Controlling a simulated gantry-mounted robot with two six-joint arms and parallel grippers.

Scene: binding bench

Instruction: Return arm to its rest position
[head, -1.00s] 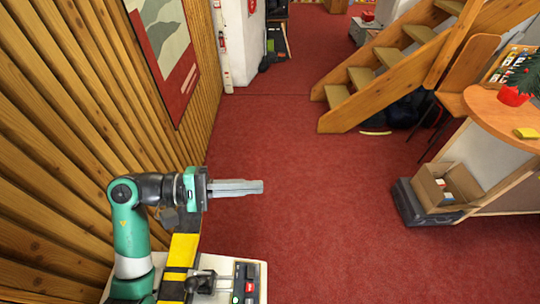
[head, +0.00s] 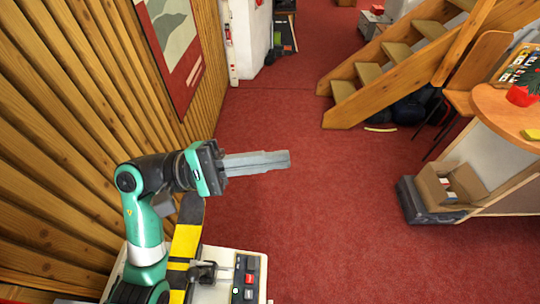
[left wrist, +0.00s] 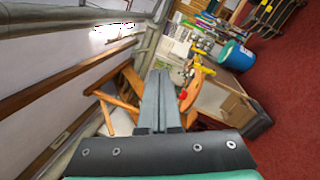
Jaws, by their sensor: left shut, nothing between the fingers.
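My left gripper (head: 288,159) is shut and empty, with its two grey fingers together, pointing right over the red carpet in the head view. Its green and black arm rises from the lower left, close to the wood-panelled wall. In the left wrist view the shut fingers (left wrist: 160,75) point away from the camera with nothing between them. My right gripper is not in view.
The wood-slat wall (head: 70,120) with a framed poster (head: 173,40) stands at the left. A wooden staircase (head: 400,60), an orange-topped counter (head: 490,105) and a cardboard box (head: 435,195) are at the right. The red carpet (head: 320,230) between is clear.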

